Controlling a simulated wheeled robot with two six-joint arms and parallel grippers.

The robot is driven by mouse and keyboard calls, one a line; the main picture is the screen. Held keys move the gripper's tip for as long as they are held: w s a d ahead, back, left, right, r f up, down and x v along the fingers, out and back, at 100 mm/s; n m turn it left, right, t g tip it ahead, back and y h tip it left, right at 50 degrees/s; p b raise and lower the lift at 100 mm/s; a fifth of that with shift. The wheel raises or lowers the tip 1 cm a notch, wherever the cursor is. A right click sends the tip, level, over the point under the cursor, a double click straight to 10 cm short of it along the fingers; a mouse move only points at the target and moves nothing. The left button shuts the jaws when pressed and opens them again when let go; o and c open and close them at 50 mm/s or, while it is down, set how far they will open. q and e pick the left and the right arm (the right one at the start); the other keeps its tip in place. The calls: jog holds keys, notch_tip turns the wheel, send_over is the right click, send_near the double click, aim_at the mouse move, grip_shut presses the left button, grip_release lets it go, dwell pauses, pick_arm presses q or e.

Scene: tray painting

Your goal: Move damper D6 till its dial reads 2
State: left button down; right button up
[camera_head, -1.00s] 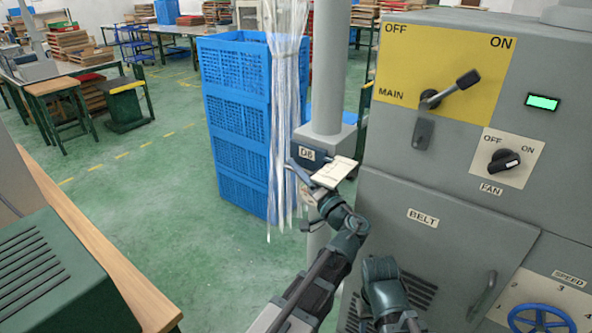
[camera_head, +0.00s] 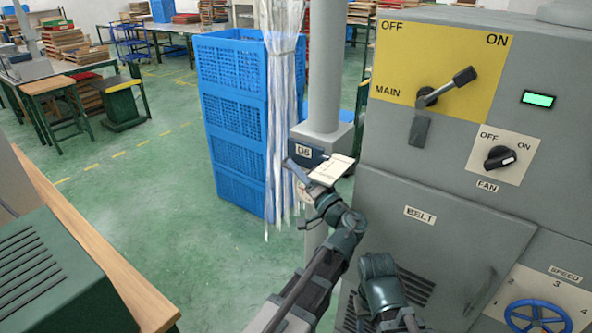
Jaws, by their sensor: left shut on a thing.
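Damper D6 (camera_head: 303,150) is a dark box with a white D6 label on the grey vertical duct. A pale plate with fine markings (camera_head: 332,171) juts out in front of it, seen at a steep slant. Its reading is too small to make out. My left gripper (camera_head: 318,192) is just below the plate, shut on the damper's handle, which is mostly hidden by the jaws and plate.
A stack of blue crates (camera_head: 232,125) and hanging clear plastic strips (camera_head: 283,100) stand left of the duct. A grey control cabinet (camera_head: 450,175) with switches and a blue handwheel (camera_head: 538,316) fills the right. Green floor is open at left centre.

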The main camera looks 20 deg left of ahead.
dwell(0.7)
pick_arm(q)
jog(key=shift+s+a, duration=0.25)
jog(key=shift+s, duration=0.4)
jog(key=shift+s+a, duration=0.2)
jog(key=shift+s, duration=0.4)
jog(key=c, duration=0.8)
grip_release()
jog(key=shift+c, duration=0.2)
jog(key=shift+s+d+f, duration=0.1)
pick_arm(e)
jog(key=shift+d+f, duration=0.1)
